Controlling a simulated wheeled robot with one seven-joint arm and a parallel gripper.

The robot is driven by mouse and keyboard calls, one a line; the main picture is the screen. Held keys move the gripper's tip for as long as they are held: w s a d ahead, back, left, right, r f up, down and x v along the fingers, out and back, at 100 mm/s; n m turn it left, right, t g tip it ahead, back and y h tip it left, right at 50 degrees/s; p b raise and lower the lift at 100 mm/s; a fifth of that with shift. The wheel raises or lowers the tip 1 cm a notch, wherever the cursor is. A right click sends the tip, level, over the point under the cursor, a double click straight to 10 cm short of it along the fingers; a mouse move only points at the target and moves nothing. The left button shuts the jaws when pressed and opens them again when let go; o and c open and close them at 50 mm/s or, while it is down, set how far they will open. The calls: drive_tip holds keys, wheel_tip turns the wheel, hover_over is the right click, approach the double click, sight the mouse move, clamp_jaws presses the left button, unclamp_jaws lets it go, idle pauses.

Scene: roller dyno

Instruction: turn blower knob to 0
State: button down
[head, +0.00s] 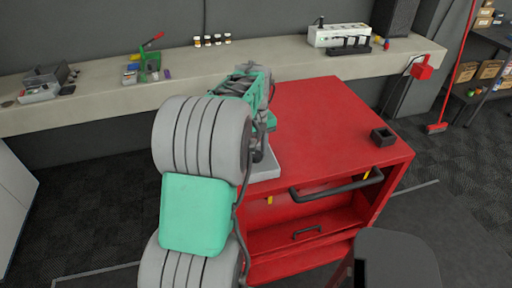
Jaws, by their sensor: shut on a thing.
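My grey and green arm rises through the left middle of the head view and reaches over the red cabinet (330,125). Its wrist end bends down above the cabinet's left side. My gripper's fingers are hidden behind my own arm. A light grey flat piece (266,168) shows on the cabinet top beside my arm, mostly covered by it. I cannot tell if it belongs to the blower. The blower knob and its marks are not visible.
A small dark open box (383,137) sits on the cabinet's right corner. A dark handle bar (336,190) runs along its front. A long bench (100,93) behind holds tools, small jars (212,40) and a white unit (338,35). The cabinet top's right middle is clear.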

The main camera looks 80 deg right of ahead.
sight(256, 153)
idle(0.3)
drive_tip(key=c, duration=0.9)
unclamp_jaws()
drive_tip(key=shift+r, duration=0.1)
wheel_tip(256, 153, up, 8)
drive_tip(key=shift+f+b, duration=0.1)
drive_tip(key=shift+b, duration=0.3)
